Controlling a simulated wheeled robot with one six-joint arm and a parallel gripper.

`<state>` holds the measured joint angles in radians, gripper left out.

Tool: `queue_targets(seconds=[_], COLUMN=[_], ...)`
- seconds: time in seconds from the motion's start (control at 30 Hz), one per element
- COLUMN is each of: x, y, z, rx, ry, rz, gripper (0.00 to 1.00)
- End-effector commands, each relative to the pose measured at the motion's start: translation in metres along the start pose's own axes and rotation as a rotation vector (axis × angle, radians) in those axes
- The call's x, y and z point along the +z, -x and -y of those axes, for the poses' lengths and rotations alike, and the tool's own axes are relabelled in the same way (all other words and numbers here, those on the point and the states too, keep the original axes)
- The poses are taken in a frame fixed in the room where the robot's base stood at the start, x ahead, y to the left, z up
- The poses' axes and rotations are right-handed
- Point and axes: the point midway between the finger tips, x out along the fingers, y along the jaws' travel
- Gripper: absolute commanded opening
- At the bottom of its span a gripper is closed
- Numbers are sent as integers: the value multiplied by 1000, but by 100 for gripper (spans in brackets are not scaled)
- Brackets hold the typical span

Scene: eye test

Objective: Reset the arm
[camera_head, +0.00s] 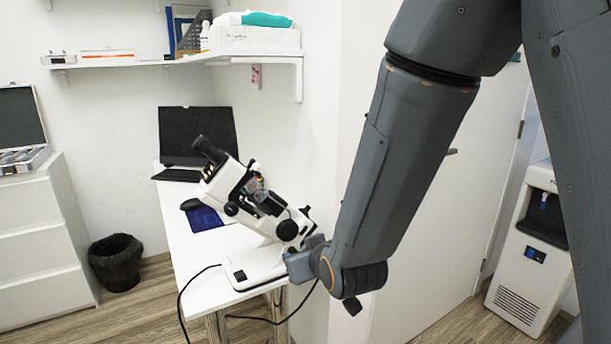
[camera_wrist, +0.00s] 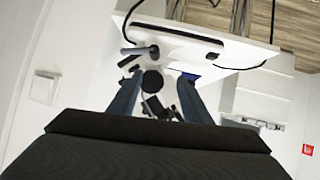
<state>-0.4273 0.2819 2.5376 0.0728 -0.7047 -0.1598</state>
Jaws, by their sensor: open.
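My arm (camera_head: 405,150) reaches down from the upper right in the head view and bends at the wrist, beside the front end of the white desk. My gripper shows in the wrist view (camera_wrist: 160,78), with its two fingers apart and nothing held between them. In the head view the fingers are mostly hidden by the wrist. A white and black microscope (camera_head: 228,186) stands on the desk, close behind and left of my wrist. It also shows beyond the fingers in the wrist view (camera_wrist: 152,82). I cannot tell whether my gripper touches it.
A shelf (camera_head: 150,62) hangs above. A black bin (camera_head: 117,262) and drawers (camera_head: 35,240) stand left. A water dispenser (camera_head: 527,270) stands right. A dark cable hangs at the desk's front.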

Motion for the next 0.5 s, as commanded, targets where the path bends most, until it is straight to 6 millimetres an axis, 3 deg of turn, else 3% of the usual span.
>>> queue_targets(seconds=[0.03, 0.2, 0.4, 0.5], x=[13, 71, 131, 152], y=[6, 40, 108, 145], z=[-18, -61, -95, -102], rx=[17, 56, 97, 111], ry=[-31, -143, -296, -367], rz=[74, 360, 687, 825], gripper=[44, 44, 44, 44])
